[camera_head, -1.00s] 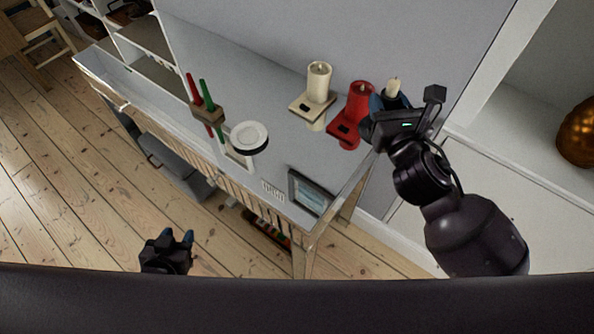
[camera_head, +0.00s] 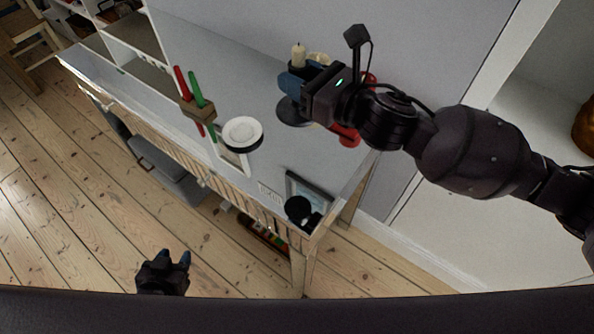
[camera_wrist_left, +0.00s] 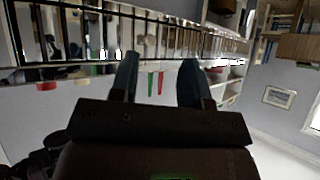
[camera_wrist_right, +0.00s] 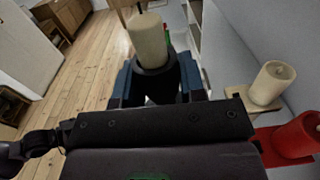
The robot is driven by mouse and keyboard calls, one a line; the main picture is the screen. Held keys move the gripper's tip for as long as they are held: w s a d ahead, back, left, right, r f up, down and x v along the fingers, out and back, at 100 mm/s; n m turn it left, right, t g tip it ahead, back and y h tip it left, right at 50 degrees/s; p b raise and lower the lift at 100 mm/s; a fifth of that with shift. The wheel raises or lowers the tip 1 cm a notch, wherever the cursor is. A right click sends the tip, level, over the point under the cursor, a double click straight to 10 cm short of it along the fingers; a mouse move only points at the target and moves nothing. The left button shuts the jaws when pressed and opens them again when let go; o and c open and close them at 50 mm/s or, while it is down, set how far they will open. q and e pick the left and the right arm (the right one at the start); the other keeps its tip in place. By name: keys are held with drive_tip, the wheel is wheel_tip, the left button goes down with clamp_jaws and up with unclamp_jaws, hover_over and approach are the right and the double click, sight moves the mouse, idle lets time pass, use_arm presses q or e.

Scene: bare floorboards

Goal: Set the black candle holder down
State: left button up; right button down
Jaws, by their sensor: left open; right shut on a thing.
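The black candle holder (camera_head: 291,112) has a round dark base and bears a cream candle (camera_head: 298,55). My right gripper (camera_head: 292,84) is shut on the holder, above the back part of the grey tabletop (camera_head: 255,85). In the right wrist view the holder's cup (camera_wrist_right: 156,76) sits between the blue fingers, with the candle (camera_wrist_right: 148,40) in it. I cannot tell whether the base touches the tabletop. My left gripper (camera_head: 177,261) is open and empty, low in front of the table.
A red candle holder (camera_head: 346,136) and a cream one (camera_wrist_right: 262,98) stand close by, partly hidden by my right arm in the head view. A dark round shape (camera_head: 298,208), unclear, overlaps the frame.

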drive_tip(key=shift+a+f, duration=0.15)
drive_tip(key=shift+f, duration=0.4)
wheel_tip(320, 180, down, 18)
drive_tip(key=b, duration=0.4)
drive_tip(key=shift+f+b, duration=0.15)
drive_tip(key=shift+b, duration=0.2)
drive_tip(key=shift+f, duration=0.35)
drive_tip(key=shift+r, duration=0.1)
use_arm(q)
drive_tip(key=f, duration=0.2)
drive_tip(key=w+f, duration=0.1)
drive_tip(key=shift+w+d, duration=0.1)
drive_tip(key=shift+d, duration=0.2)
drive_tip(key=shift+f, duration=0.1)
